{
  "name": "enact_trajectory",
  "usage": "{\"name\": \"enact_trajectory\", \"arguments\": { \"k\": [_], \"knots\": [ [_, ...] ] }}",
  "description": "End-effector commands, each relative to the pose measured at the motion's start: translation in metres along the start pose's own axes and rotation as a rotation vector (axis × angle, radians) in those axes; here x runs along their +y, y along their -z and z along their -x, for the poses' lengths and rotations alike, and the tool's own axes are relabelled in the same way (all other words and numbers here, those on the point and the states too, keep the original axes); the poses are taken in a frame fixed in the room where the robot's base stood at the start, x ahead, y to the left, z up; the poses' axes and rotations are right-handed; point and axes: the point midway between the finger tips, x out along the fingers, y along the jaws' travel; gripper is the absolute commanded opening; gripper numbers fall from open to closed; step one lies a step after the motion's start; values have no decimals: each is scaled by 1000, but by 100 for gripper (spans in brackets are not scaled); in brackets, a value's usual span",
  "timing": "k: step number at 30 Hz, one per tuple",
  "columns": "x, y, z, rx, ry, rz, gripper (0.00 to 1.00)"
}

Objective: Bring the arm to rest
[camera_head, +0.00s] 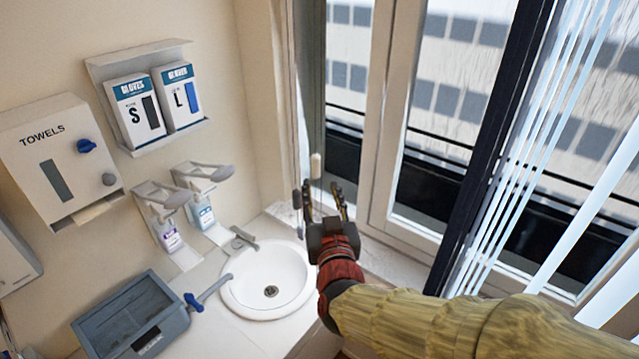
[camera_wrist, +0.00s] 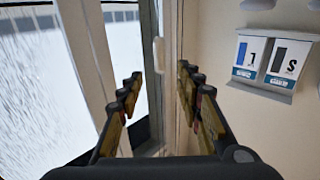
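My arm (camera_head: 440,318) reaches in from the lower right in the head view. My gripper (camera_head: 322,200) is at its end, raised beside the sink and in front of the window frame. In the wrist view my gripper (camera_wrist: 158,105) shows its two fingers well apart with nothing between them. The gripper is open and empty. A window handle (camera_head: 316,166) shows just past the fingertips in the head view; it also shows beyond the fingers in the wrist view (camera_wrist: 158,54). I cannot tell whether the fingertips touch anything.
A white sink (camera_head: 238,290) is left of my gripper, with a grey-blue bin (camera_head: 172,345) beside it. Dispensers (camera_head: 203,172), a glove box rack (camera_head: 195,125) and a towel dispenser (camera_head: 40,150) are on the left wall. Blinds (camera_head: 530,150) hang at the right.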

Motion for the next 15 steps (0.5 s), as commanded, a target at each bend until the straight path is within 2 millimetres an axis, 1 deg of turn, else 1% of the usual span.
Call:
{"name": "enact_trajectory", "arguments": {
  "k": [4,15],
  "knots": [
    [0,-1,6,-1,1,0,36],
    [0,-1,6,-1,0,0,36]
  ]
}}
